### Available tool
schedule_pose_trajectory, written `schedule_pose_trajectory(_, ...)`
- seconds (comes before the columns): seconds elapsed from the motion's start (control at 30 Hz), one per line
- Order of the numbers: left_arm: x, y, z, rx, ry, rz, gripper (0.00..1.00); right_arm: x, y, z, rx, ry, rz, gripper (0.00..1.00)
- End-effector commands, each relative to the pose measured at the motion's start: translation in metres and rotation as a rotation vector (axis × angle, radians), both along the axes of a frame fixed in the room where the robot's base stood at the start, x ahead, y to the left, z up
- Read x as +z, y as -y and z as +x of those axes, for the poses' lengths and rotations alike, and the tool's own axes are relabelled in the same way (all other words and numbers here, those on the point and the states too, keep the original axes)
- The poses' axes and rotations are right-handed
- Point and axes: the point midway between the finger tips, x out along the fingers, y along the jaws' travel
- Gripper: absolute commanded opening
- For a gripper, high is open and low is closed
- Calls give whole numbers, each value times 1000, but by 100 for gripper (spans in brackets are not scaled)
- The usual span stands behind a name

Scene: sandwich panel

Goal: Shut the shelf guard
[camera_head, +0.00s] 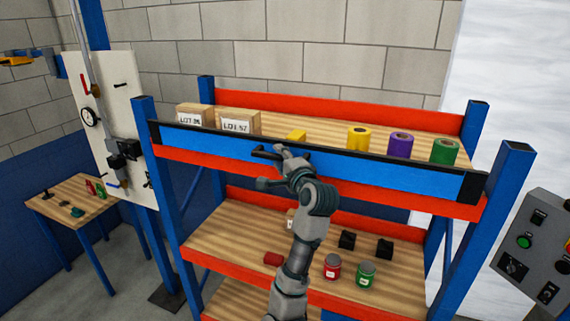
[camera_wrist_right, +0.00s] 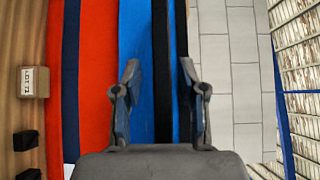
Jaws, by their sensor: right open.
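The shelf guard (camera_head: 400,171) is a long blue panel with black edging. In the head view it spans the front of the upper shelf, above a red beam. My right gripper (camera_head: 283,150) is at the handle and partly covers the guard. In the right wrist view my right gripper (camera_wrist_right: 160,88) is open, with the blue guard (camera_wrist_right: 136,50) and its black edge showing between and beyond its fingers. I cannot tell whether the fingers touch it. My left gripper is not in view.
Boxes (camera_head: 238,122) and yellow, purple and green rolls (camera_head: 400,145) stand on the upper shelf behind the guard. Cans (camera_head: 332,267) and black blocks sit on the lower shelf. A small table (camera_head: 75,200) stands left, and a control box (camera_head: 535,245) is at right.

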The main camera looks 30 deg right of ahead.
Motion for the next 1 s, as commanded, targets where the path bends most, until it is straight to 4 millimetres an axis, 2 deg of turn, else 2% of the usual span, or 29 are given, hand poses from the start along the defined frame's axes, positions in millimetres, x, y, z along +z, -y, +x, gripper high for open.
schedule_pose_trajectory(0.17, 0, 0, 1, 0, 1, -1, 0, 1, -4, -30, -2, 5, 0, 42)
schedule_pose_trajectory(0.4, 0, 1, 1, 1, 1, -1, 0, 0, -8, -83, -2, 3, 1, 42)
schedule_pose_trajectory(0.5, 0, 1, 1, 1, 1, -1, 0, 0, -9, -98, -2, 1, 1, 42)
schedule_pose_trajectory(0.7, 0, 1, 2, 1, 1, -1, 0, -1, -11, -111, -1, -2, 2, 42)
schedule_pose_trajectory(1.0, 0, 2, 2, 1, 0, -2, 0, -1, -11, -112, -1, -2, 2, 42)
